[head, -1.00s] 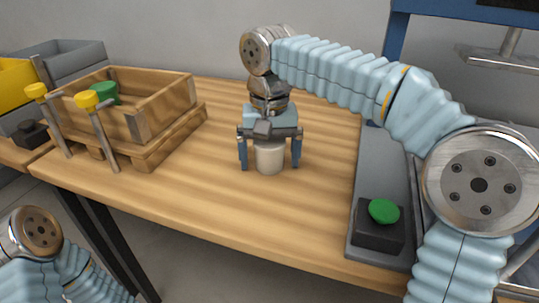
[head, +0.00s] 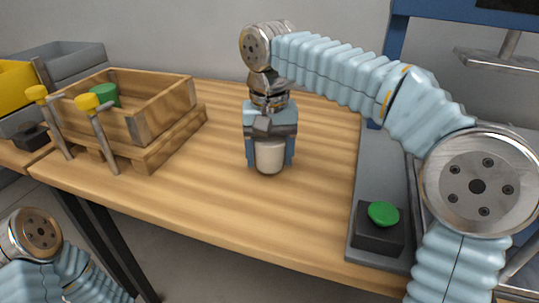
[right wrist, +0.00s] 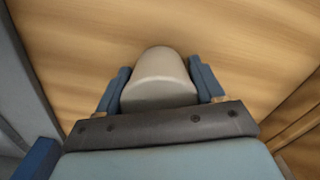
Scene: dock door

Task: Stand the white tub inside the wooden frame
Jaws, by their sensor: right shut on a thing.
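The white tub (head: 270,157) stands upright on the wooden table, near its middle. My right gripper (head: 270,160) comes down over it from above, with one blue finger on each side, and is shut on it. In the right wrist view the tub (right wrist: 160,78) sits between the two fingers (right wrist: 162,88). The wooden frame (head: 165,110), a box-like thing with low board walls on a pallet-like base, stands at the left of the table. A green thing (head: 104,96) is inside it. Of my left arm only links show at the lower left; its gripper is out of view.
Two yellow-topped metal posts (head: 103,135) stand at the frame's near side. Grey and yellow bins (head: 62,60) are behind at the far left. A black box with a green button (head: 383,214) sits on a grey strip at the right. The table between frame and tub is clear.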

